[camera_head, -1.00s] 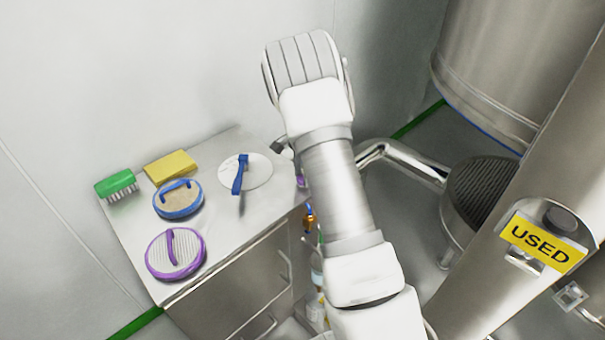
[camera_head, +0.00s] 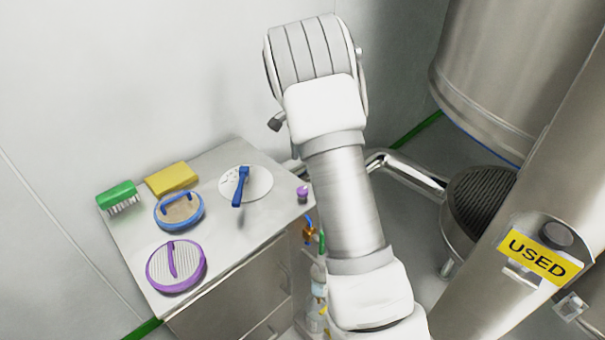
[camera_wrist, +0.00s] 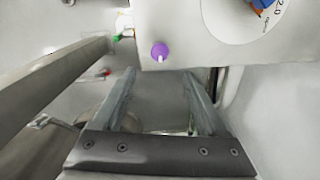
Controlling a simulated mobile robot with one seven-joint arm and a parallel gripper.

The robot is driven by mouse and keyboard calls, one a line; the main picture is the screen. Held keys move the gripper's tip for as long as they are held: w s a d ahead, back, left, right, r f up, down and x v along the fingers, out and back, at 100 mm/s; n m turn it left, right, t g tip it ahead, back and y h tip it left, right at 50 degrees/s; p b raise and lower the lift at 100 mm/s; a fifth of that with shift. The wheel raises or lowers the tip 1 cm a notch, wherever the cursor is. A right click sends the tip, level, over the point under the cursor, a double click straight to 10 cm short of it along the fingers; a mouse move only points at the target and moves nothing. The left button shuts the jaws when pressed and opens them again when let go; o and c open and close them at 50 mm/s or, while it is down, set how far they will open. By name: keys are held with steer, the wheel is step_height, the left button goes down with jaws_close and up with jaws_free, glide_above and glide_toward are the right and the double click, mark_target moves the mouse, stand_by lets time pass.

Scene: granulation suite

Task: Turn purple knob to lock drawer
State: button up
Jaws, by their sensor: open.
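The purple knob (camera_head: 302,191) sits at the right corner of the steel cabinet top (camera_head: 228,222) in the head view. In the wrist view the purple knob (camera_wrist: 160,50) shows at the cabinet's edge, with a small white pointer below it. My gripper (camera_wrist: 160,75) is open and empty in the wrist view. Its two fingers point toward the knob, which lies just beyond the fingertips and between their lines. The gripper is hidden behind my arm in the head view. The cabinet's drawer fronts (camera_head: 235,300) face the front right and look shut.
On the cabinet top are a green brush (camera_head: 118,196), a yellow sponge (camera_head: 172,178), a blue-rimmed sieve (camera_head: 178,210), a purple-rimmed sieve (camera_head: 176,266) and a white disc (camera_head: 258,184) with a blue handle. Steel equipment (camera_head: 480,75) stands at right.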

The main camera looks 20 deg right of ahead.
step_height(320, 180, up, 7)
steer(key=shift+p, duration=0.3)
steer(key=shift+r, duration=0.1)
steer(key=s+a+r+n+t+p, duration=0.1)
steer(key=s+a+r+n, duration=0.3)
steer(key=s+r, duration=0.35)
steer(key=s+a+r+n+t+p, duration=0.1)
steer(key=s+a+r+n+t, duration=0.2)
steer(key=s+r, duration=0.45)
steer(key=s+a+n, duration=0.2)
steer(key=s+n, duration=0.2)
steer(key=s, duration=0.4)
steer(key=s+a+n+t+p, duration=0.1)
steer(key=s+n, duration=0.3)
steer(key=s, duration=0.5)
steer(key=shift+s+a+f+n+t, duration=0.2)
steer(key=shift+a+n+t, duration=0.1)
steer(key=shift+a, duration=0.6)
